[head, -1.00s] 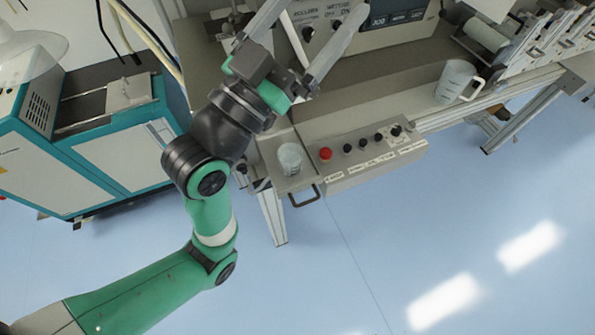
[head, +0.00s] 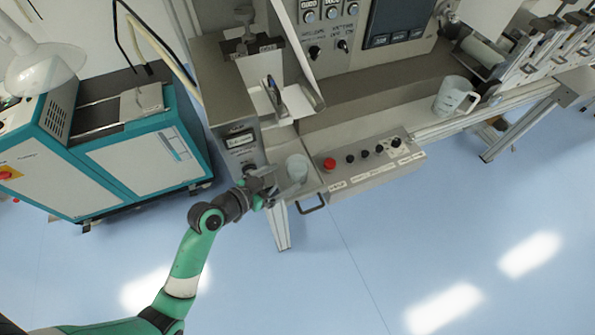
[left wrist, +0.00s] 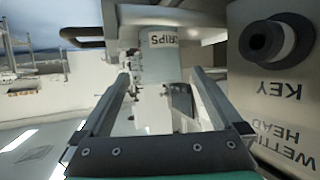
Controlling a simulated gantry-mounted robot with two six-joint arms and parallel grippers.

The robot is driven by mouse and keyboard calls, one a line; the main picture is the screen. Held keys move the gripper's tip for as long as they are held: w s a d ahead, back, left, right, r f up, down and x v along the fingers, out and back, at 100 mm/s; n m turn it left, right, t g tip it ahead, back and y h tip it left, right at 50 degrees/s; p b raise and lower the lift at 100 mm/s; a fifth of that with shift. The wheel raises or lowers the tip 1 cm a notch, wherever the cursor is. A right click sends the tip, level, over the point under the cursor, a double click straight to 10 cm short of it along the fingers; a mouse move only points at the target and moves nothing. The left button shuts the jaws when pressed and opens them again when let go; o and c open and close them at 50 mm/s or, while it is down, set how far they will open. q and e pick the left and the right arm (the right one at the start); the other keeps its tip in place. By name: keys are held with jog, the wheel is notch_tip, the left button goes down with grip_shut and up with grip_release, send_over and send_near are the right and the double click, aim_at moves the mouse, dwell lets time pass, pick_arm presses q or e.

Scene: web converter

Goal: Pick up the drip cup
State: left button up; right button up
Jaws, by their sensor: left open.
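The drip cup (head: 298,167) is a small pale, translucent cup on the metal shelf at the left end of the machine's front. In the left wrist view the cup (left wrist: 158,62) carries a pale label reading "DRIPS", seen upside down. My left gripper (head: 284,186) is beside the cup in the head view, at its lower left. In the left wrist view my left gripper (left wrist: 163,78) has its two fingers spread, with the cup between and beyond the fingertips. I cannot tell whether either finger touches it. My right gripper is not in view.
A control box with a red button (head: 329,164) and black knobs stands right of the cup. A dark handle (head: 311,207) juts out below the shelf. A black knob (left wrist: 268,42) is close on the right in the wrist view. A jug (head: 455,95) stands farther right.

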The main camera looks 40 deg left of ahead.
aim_at(304, 166)
pick_arm(q)
jog(key=b+x, duration=0.1)
jog(key=x, duration=0.4)
jog(key=shift+w, duration=0.1)
jog(key=shift+w+f, duration=0.2)
jog(key=shift+w, duration=0.15)
jog(key=b+x, duration=0.1)
jog(key=x, duration=0.3)
jog(key=shift+w+f, duration=0.1)
jog(key=shift+w, duration=0.05)
jog(key=c, duration=1.4)
